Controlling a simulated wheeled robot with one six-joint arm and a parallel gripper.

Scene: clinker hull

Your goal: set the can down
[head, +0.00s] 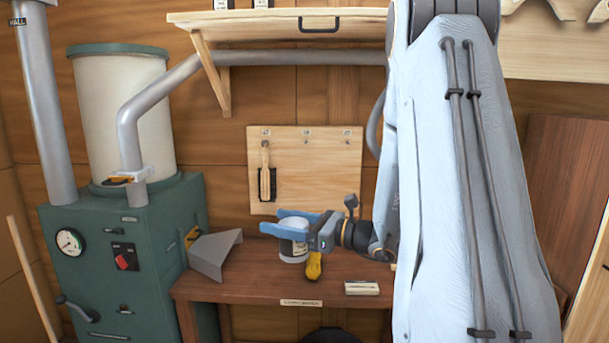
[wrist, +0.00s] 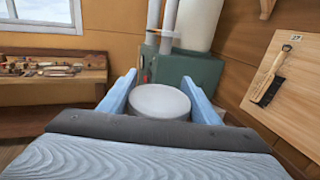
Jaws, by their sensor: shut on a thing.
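The can looks upright. In the head view its lower end is close to the bench top; I cannot tell whether it touches.
A yellow-handled tool (head: 314,266) is just right of the can. A pale block (head: 361,288) lies farther right on the bench. A grey metal chute (head: 214,254) of the green machine (head: 110,275) is to the left.

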